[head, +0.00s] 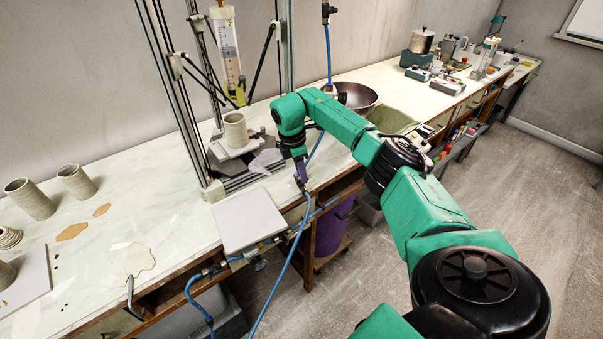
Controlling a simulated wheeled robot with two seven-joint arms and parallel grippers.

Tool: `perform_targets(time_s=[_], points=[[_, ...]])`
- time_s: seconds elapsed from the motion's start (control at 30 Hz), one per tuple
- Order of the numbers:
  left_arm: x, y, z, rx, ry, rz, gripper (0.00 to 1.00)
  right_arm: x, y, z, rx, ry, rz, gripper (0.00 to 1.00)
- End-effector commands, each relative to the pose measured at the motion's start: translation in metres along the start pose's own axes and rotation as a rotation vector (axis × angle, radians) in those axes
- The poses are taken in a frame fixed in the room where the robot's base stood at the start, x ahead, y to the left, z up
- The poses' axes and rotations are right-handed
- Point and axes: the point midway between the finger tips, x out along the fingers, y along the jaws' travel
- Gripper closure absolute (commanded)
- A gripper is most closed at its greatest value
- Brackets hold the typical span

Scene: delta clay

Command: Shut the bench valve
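A blue air line with metal fittings runs along the front edge of the bench (150,205). A dark knob (260,264) hangs below this line, under the grey plate, and looks like the bench valve; its handle position is too small to tell. My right gripper (302,184) points down at the bench's front edge, to the right of the grey plate and above and right of the knob, apart from it. Its purple fingers are small and partly merged with a blue hose (281,277) behind or beside them, so their opening is unclear. My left gripper is out of view.
The grey plate (247,220) lies at the bench edge. A clay printer frame (168,80) with a grey clay cylinder (235,130) stands behind. Grey clay cups (76,182) stand at left. A metal bowl (357,97) is behind my arm.

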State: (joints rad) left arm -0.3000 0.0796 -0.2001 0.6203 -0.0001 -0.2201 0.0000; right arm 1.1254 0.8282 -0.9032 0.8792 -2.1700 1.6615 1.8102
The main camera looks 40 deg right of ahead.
Motion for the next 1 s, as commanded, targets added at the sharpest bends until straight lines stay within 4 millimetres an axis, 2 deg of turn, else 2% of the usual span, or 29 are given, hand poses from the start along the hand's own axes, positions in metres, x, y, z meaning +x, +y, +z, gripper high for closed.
perform_targets(time_s=[0.33, 0.47, 0.57, 0.77, 0.9, 1.0], points=[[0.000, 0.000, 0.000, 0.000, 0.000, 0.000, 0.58, 0.001, -0.001, 0.000, -0.002, -0.001, -0.004, 0.58], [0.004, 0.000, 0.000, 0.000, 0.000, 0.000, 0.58, -0.010, 0.000, -0.001, -0.002, 0.000, -0.001, 0.58], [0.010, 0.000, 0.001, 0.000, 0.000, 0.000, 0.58, -0.029, 0.000, -0.001, -0.001, 0.000, 0.001, 0.58], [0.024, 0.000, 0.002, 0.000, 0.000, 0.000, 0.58, -0.089, 0.000, -0.001, -0.001, 0.002, 0.003, 0.58], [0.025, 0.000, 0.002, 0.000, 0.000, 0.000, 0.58, -0.126, 0.000, -0.001, 0.000, 0.001, 0.001, 0.58], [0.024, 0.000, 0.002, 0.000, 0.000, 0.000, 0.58, -0.140, 0.000, -0.001, -0.001, 0.000, -0.001, 0.58]])
